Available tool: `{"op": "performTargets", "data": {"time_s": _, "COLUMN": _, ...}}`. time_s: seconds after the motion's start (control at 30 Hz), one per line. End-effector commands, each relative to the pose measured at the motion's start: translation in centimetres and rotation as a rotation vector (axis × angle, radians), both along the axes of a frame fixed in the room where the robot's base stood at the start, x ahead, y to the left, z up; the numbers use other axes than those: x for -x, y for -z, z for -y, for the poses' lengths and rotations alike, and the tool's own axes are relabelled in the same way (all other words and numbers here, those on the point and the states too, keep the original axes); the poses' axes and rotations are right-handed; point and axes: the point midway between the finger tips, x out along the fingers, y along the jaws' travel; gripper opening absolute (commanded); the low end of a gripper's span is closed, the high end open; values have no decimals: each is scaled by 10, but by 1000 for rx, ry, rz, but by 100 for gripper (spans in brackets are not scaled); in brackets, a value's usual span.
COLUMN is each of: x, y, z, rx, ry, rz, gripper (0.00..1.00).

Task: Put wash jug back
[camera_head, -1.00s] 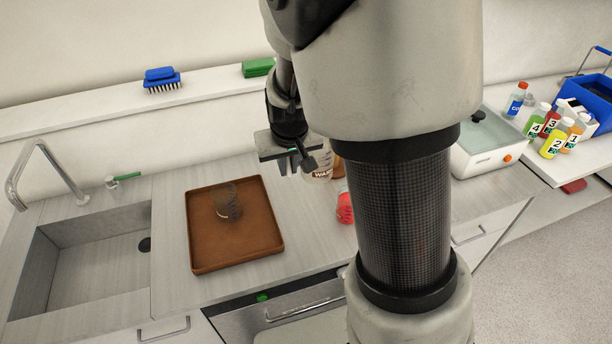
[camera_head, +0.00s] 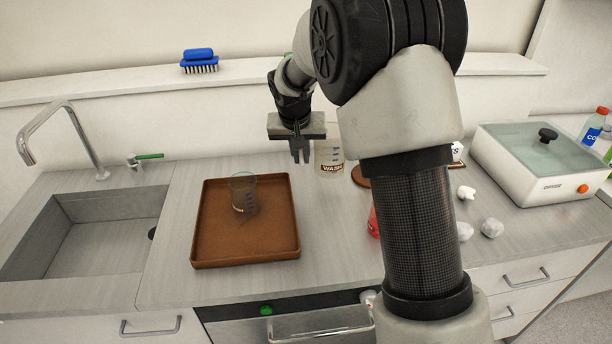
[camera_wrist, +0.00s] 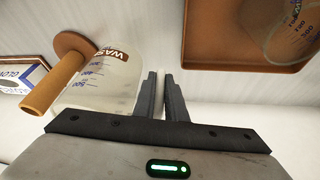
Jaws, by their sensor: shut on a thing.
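The wash jug (camera_head: 329,158) is a pale translucent jug with a brown "WASH" label and blue marks. It is upright over the back of the counter, right of the brown tray. My gripper (camera_head: 300,152) is at its left side, pointing down. In the wrist view the jug (camera_wrist: 112,78) is left of the fingers, and my gripper (camera_wrist: 162,82) is shut on a thin pale part between them, which looks like the jug's handle. I cannot tell whether the jug's base touches the counter.
A brown tray (camera_head: 205,228) holds a clear beaker (camera_head: 243,192). A sink (camera_head: 100,225) is at left. A brown round-based wooden piece (camera_wrist: 62,75) is close beside the jug. A white bath (camera_head: 540,165), crumpled white lumps (camera_head: 491,228) and a red vessel (camera_head: 373,224) are right, the vessel partly hidden by my arm.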

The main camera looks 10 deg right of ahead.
Motion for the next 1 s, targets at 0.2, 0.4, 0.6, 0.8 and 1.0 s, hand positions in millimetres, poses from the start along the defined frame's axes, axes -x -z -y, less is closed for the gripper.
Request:
{"op": "performTargets", "data": {"time_s": 0.2, "x": 1, "y": 33, "z": 0, "rx": 1, "ry": -1, "rz": -3, "gripper": 0}}
{"op": "performTargets", "data": {"time_s": 0.4, "x": 0, "y": 51, "z": 0, "rx": 1, "ry": -2, "rz": 1, "gripper": 0}}
{"op": "performTargets", "data": {"time_s": 0.6, "x": 0, "y": 52, "z": 0, "rx": 1, "ry": -2, "rz": 1, "gripper": 0}}
{"op": "performTargets", "data": {"time_s": 0.8, "x": 0, "y": 56, "z": 0, "rx": 0, "ry": -1, "rz": 0, "gripper": 13}}
{"op": "performTargets", "data": {"time_s": 1.0, "x": 0, "y": 55, "z": 0, "rx": 0, "ry": -1, "rz": 0, "gripper": 30}}
